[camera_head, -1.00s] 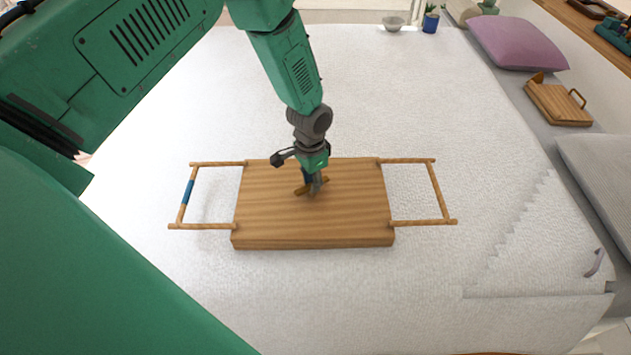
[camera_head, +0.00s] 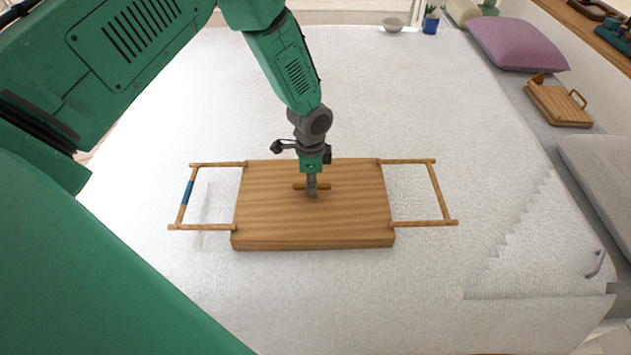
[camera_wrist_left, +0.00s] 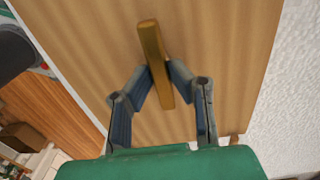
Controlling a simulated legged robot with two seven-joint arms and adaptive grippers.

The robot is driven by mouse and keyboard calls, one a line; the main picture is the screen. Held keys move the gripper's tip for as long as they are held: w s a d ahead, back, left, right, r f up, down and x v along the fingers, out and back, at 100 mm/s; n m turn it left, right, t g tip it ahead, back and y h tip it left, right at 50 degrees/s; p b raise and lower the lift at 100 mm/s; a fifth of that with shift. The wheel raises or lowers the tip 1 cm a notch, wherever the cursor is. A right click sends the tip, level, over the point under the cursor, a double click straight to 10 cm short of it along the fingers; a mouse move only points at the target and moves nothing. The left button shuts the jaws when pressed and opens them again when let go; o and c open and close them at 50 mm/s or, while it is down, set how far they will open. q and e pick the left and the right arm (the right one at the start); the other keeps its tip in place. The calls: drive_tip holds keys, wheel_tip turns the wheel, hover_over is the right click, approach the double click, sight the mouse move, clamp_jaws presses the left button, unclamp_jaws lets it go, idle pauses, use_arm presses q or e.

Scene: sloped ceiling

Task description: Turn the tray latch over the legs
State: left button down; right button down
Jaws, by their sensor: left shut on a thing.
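The wooden tray (camera_head: 270,220) lies flat on the bed with its plain board face up. A leg frame with a blue band (camera_head: 188,192) sticks out at its left end, and a plain leg frame (camera_head: 438,192) at its right end. The latch (camera_head: 325,187) is a short wooden bar at the middle of the board, lying lengthwise along the tray. My left gripper (camera_head: 311,188) points down and is shut on the latch's middle. In the left wrist view the latch (camera_wrist_left: 152,45) runs between the two fingers. My right gripper is out of view.
The white bedspread (camera_head: 400,300) is clear around the tray. A purple cushion (camera_head: 515,43), a second wooden tray (camera_head: 558,104), a bowl (camera_head: 392,23) and a blue pot (camera_head: 430,24) stand farther off at the back and right.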

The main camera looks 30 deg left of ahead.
use_arm(q)
drive_tip(key=shift+w, duration=0.15)
drive_tip(key=c, duration=1.5)
unclamp_jaws()
drive_tip(key=shift+r, duration=0.25)
wheel_tip(320, 180, up, 11)
drive_tip(key=shift+d+r, duration=0.1)
drive_tip(key=shift+r, duration=0.1)
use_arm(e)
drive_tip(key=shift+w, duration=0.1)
